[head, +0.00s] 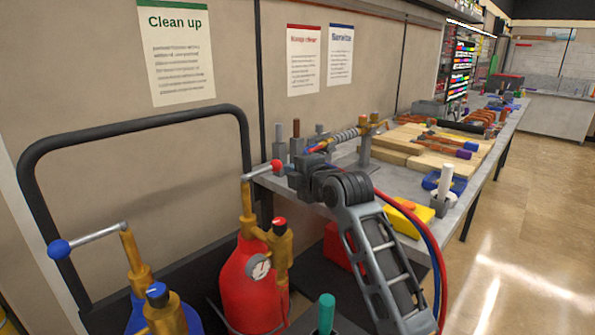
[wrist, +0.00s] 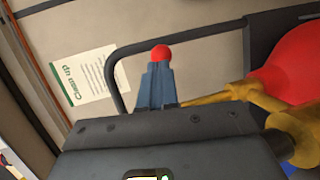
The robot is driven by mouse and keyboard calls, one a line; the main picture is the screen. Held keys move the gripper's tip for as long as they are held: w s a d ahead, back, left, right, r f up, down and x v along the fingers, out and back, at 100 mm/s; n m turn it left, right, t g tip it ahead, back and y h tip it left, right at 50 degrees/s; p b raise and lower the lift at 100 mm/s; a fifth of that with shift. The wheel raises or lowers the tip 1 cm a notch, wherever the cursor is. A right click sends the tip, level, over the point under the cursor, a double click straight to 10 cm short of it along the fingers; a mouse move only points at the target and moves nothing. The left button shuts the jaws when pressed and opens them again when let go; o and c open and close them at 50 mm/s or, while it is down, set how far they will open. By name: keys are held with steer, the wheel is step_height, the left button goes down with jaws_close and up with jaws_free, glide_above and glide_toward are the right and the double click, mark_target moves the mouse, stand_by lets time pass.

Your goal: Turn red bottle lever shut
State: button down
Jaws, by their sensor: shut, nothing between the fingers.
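The red bottle (head: 252,290) stands on the cart with a brass valve on top. Its lever (head: 262,172) is a thin rod reaching right and slightly up from the brass stem to a red ball (head: 277,166). My gripper (head: 289,171) is just right of that ball, with its fingers together and empty. In the wrist view the red ball (wrist: 160,53) shows just past the tips of the closed fingers (wrist: 157,82); I cannot tell whether they touch. The red bottle (wrist: 295,75) and brass fitting (wrist: 262,98) are at the right there; the rod is hidden.
A blue bottle with a blue-ball lever (head: 90,240) stands at the left. The cart's black handle (head: 140,120) rises behind the bottles. A workbench (head: 460,215) with wood, clamps and tools lies right. Red and blue hoses (head: 425,230) run along my arm.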

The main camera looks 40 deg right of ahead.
steer(key=d+b+v, duration=0.1)
steer(key=v, duration=0.9)
steer(key=shift+s+d+b, duration=0.2)
steer(key=shift+b, duration=0.15)
steer(key=shift+f, duration=0.1)
steer(key=s+a+f+m+y, duration=0.1)
steer(key=s+a+f+m, duration=0.7)
steer(key=s+a+f, duration=0.7)
steer(key=s+a+m+y, duration=0.1)
steer(key=s+a+m, duration=0.2)
steer(key=s, duration=0.9)
steer(key=s+a+m+y, duration=0.2)
steer(key=s+a, duration=0.3)
steer(key=s, duration=0.7)
steer(key=shift+s+a+m, duration=0.25)
steer(key=shift+a+m, duration=0.05)
steer(key=shift+m, duration=0.6)
